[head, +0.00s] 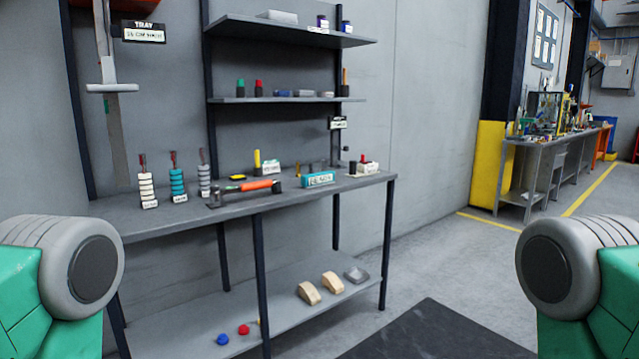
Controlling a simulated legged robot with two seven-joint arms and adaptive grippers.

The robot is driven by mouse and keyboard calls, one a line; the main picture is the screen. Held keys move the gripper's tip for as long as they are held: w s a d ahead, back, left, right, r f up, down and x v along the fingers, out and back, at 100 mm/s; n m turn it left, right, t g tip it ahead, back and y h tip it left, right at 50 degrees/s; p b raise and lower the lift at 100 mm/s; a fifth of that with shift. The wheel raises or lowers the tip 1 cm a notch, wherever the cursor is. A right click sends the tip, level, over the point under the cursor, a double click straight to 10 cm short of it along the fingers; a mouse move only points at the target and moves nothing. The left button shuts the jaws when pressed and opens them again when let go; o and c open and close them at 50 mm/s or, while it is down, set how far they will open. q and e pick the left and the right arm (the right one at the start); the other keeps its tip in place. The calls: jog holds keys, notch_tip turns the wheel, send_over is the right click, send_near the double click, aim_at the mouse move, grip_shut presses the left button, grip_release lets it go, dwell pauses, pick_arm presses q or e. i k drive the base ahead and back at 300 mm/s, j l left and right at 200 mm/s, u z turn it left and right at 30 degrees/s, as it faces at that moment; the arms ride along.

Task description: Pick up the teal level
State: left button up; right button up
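A teal box-shaped piece (319,180), which looks like the teal level, lies on the top of the grey workbench (345,189), right of the middle. It has a pale panel with dark marks on its front, too small to read. A teal ringed stack (178,183) with a dark red-topped rod stands farther left on the same bench. Neither gripper is in view. Only rounded grey and green parts of my arms show at the lower left and lower right, well apart from the bench.
An orange-handled tool (262,186) lies left of the teal piece. A white-and-red item (367,165) stands to its right. Shelves (290,100) hang above the bench. A dark mat (435,332) covers the floor in front, with open floor to the right.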

aim_at(325, 178)
jog(key=i+l+z, duration=0.1)
jog(key=i, duration=0.5)
jog(key=i+l, duration=0.25)
jog(key=i, duration=0.4)
jog(key=l+z, duration=0.05)
